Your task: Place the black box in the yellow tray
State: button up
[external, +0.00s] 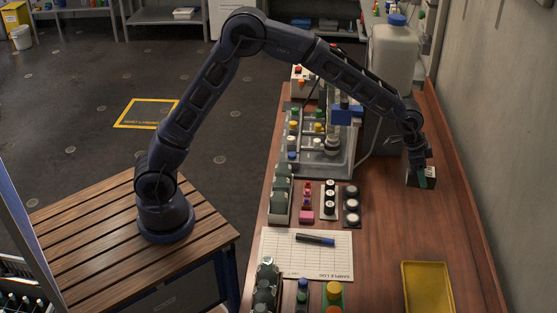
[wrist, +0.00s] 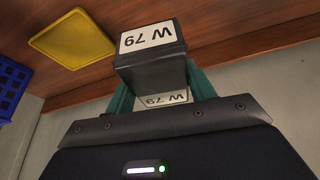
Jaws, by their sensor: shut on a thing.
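The black box (wrist: 153,67) has white labels reading "W 79" and is held between the green fingers of my gripper (wrist: 160,85) in the wrist view. In the external view the black box (external: 429,177) is at the right part of the wooden bench, and my gripper (external: 421,172) is shut on it. I cannot tell whether the box touches the bench. The yellow tray (external: 428,289) lies at the front right of the bench, apart from the box and nearer the camera. It looks empty. The yellow tray (wrist: 71,39) also shows at upper left in the wrist view.
A paper sample log (external: 305,262) with a dark marker (external: 315,240) lies left of the tray. Vials, black-capped jars and a rack stand left of my gripper. A large white jug (external: 394,55) stands behind. The bench between box and tray is clear.

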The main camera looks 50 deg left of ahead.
jog(key=s+d+m, duration=0.1)
jog(key=s+d, duration=0.6)
jog(key=d, duration=0.4)
jog(key=m+g, duration=0.1)
jog(key=m, duration=0.1)
send_over(433, 292)
jog(key=a, duration=0.2)
jog(key=shift+h, duration=0.3)
jog(key=f, duration=1.3)
jog(key=s+f, duration=0.1)
jog(key=f, duration=0.5)
jog(key=shift+d+f, duration=0.2)
jog(key=shift+f, duration=0.05)
jog(key=shift+f, duration=0.1)
jog(key=o, duration=1.1)
jog(key=shift+w, duration=0.1)
jog(key=shift+c, duration=0.2)
jog(key=v, duration=1.2)
